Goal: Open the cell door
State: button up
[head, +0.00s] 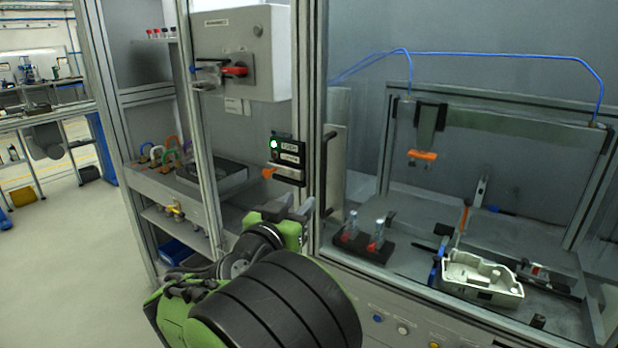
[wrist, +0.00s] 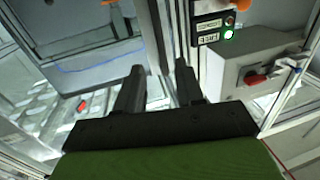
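The cell door is a clear panel in a grey metal frame, with a dark vertical handle (head: 327,172) near its left edge in the head view. The door looks shut against the post. My gripper (head: 290,208) is at the lower left of the handle, in front of the frame post, and apart from the handle. In the wrist view my gripper (wrist: 159,86) has its two dark fingers well apart, with nothing held between them. The frame post runs up behind the gap. I cannot clearly make out the handle in the wrist view.
A black switch box (head: 287,160) with a lit green lamp and orange tab is just above my gripper. A grey cabinet (head: 240,50) with a red rotary switch is up left. Inside the cell are a white housing (head: 481,279) and a black holder (head: 361,241).

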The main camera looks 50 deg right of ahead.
aim_at(322, 177)
jog(key=p+x, duration=0.2)
jog(key=x, duration=1.2)
jog(key=shift+d+p, duration=0.2)
jog(key=shift+p, duration=0.2)
grip_shut()
